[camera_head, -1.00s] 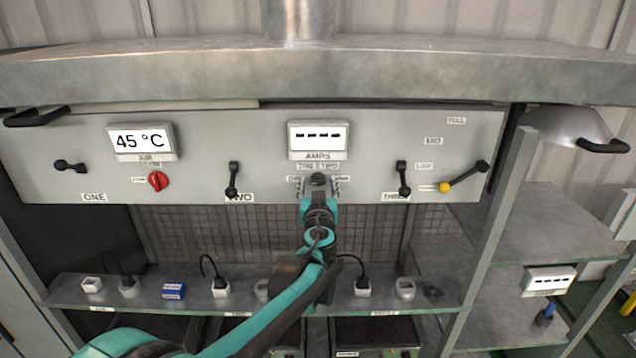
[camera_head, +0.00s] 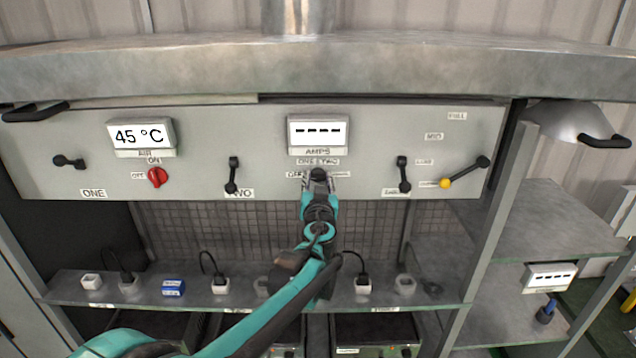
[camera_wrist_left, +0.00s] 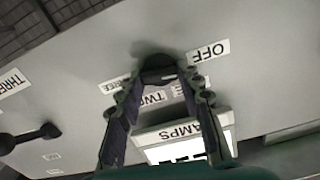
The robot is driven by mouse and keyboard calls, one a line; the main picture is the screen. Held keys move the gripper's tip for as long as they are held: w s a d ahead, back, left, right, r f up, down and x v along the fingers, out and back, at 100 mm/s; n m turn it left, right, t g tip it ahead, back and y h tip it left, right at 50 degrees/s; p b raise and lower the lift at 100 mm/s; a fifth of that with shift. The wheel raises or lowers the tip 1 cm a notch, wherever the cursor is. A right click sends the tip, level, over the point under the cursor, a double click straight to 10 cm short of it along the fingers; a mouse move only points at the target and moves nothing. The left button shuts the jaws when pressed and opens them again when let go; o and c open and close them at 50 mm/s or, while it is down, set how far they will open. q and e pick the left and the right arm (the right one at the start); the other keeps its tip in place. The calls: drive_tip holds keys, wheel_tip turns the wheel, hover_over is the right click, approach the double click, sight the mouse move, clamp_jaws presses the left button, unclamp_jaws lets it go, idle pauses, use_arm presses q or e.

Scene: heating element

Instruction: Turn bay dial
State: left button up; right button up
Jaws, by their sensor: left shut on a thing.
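The bay dial (camera_wrist_left: 158,62) is a dark knob on the grey panel below the AMPS display (camera_head: 318,131), with small labels around it such as OFF, ONE and TWO. In the head view my left gripper (camera_head: 319,178) reaches up to the dial and covers most of it. In the left wrist view the two fingers (camera_wrist_left: 160,78) close at their tips around the dial. The AMPS display shows dashes. My right gripper does not show in either view.
The panel also carries a red knob (camera_head: 157,178), black levers (camera_head: 233,175) and a yellow-tipped lever (camera_head: 465,172). A 45 °C display (camera_head: 141,136) is at left. A shelf (camera_head: 200,298) with plugs and sockets runs below. A metal hood ledge (camera_head: 160,75) overhangs the panel.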

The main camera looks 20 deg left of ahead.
use_arm(q)
drive_tip(key=m+b, duration=0.2)
drive_tip(key=m, duration=0.3)
drive_tip(key=shift+f, duration=0.1)
drive_tip(key=m+b, duration=0.1)
drive_tip(key=m, duration=0.4)
drive_tip(key=shift+d+b, duration=0.1)
drive_tip(key=shift+b, duration=0.25)
drive_tip(key=o, duration=1.2)
drive_tip(key=shift+c, duration=0.2)
drive_tip(key=v, duration=1.2)
